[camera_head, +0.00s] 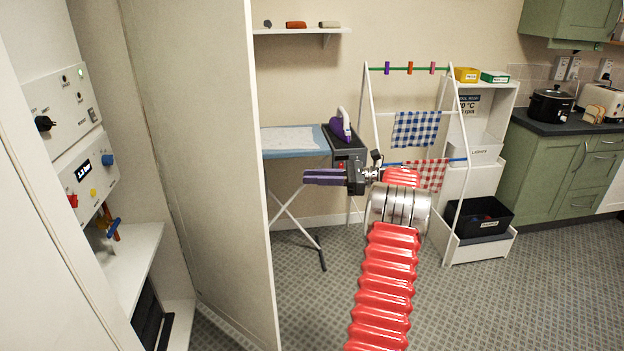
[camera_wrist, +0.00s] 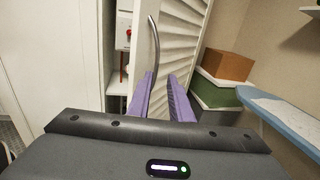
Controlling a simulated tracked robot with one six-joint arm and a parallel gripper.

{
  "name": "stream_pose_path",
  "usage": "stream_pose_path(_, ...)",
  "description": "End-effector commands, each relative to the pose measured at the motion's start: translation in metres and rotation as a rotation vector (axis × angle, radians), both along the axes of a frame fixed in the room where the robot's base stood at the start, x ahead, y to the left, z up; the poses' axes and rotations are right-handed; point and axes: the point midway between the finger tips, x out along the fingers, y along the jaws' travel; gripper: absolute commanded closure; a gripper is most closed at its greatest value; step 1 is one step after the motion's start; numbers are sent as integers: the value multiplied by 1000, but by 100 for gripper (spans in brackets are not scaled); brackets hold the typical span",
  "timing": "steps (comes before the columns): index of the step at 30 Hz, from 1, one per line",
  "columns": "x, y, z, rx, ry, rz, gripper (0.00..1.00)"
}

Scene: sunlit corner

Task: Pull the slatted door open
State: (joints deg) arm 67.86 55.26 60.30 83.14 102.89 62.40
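The slatted door (camera_wrist: 183,45) stands ajar in the wrist view, with a curved metal bar handle (camera_wrist: 155,42) near its edge. In the head view I see the door's plain inner face (camera_head: 205,130) at left; its slatted side is hidden there. My gripper (camera_head: 306,177) is to the right of the door's free edge, fingers pointing left. In the wrist view its purple fingers (camera_wrist: 160,76) are parted with nothing held between them. The handle's lower end shows close to the left fingertip; I cannot tell whether they touch.
Behind the door is a cupboard with control panels (camera_head: 60,100) and a shelf (camera_head: 130,262). An ironing board (camera_head: 290,140) with an iron (camera_head: 341,127) and a drying rack (camera_head: 455,190) stand beyond my arm. Open floor (camera_head: 560,290) lies at right.

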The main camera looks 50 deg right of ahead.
Motion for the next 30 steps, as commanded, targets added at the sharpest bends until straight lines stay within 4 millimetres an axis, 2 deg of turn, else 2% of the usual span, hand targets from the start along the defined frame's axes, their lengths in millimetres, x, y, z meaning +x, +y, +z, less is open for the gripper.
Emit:
stream_pose_path(5, 2, 0, -26, -101, 15, -22, 94)
stream_pose_path(8, 1, 8, -54, -207, 60, -18, 100)
stream_pose_path(12, -2, 38, -89, -394, 138, 43, 100)
stream_pose_path(15, -6, 65, -103, -521, 178, 113, 100)
stream_pose_path(22, -19, 131, -111, -789, 220, 311, 100)
stream_pose_path(30, -38, 203, -102, -1069, 201, 552, 100)
